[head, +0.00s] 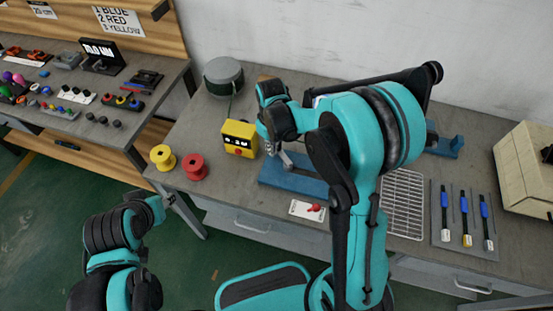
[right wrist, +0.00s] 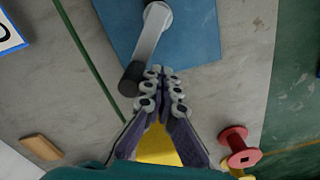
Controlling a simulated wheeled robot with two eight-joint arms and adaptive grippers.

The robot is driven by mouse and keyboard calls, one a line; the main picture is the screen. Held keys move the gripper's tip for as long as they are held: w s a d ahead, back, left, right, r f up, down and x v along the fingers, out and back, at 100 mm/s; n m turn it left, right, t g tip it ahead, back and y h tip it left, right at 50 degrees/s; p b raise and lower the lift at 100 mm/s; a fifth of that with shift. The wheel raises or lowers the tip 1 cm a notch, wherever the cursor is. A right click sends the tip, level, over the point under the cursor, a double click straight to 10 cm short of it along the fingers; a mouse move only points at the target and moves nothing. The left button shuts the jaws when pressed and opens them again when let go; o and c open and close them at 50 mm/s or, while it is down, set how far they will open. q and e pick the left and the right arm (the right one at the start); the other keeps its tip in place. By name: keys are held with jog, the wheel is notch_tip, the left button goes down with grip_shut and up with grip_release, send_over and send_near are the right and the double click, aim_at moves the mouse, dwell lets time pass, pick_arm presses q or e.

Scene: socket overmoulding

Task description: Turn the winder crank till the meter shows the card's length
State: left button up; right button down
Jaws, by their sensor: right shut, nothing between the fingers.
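The winder's blue base (head: 315,188) stands on the bench, partly hidden behind my right arm. Its grey crank (right wrist: 153,33) ends in a black handle (right wrist: 130,80). My right gripper (right wrist: 163,84) is shut and empty, its fingertips just beside the handle; I cannot tell whether they touch. It also shows in the head view (head: 270,148). The yellow meter (head: 240,138) has a small lit display, too small to read. A blue-edged white card (right wrist: 9,32) is cut off at the wrist view's left edge. My left gripper (head: 169,198) is near the bench front; its fingers are unclear.
A grey drum (head: 223,76) with green cord stands behind the meter. Yellow (head: 163,158) and red (head: 194,167) spools are at the bench's left front. A wire rack (head: 403,204), several blue-handled tools and a cream box (head: 528,165) are at right.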

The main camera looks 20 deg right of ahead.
aim_at(280, 143)
jog(key=shift+w+d, duration=0.45)
jog(key=shift+d, duration=0.15)
jog(key=shift+w+d, duration=0.3)
jog(key=shift+d, duration=0.6)
jog(key=shift+d, duration=0.9)
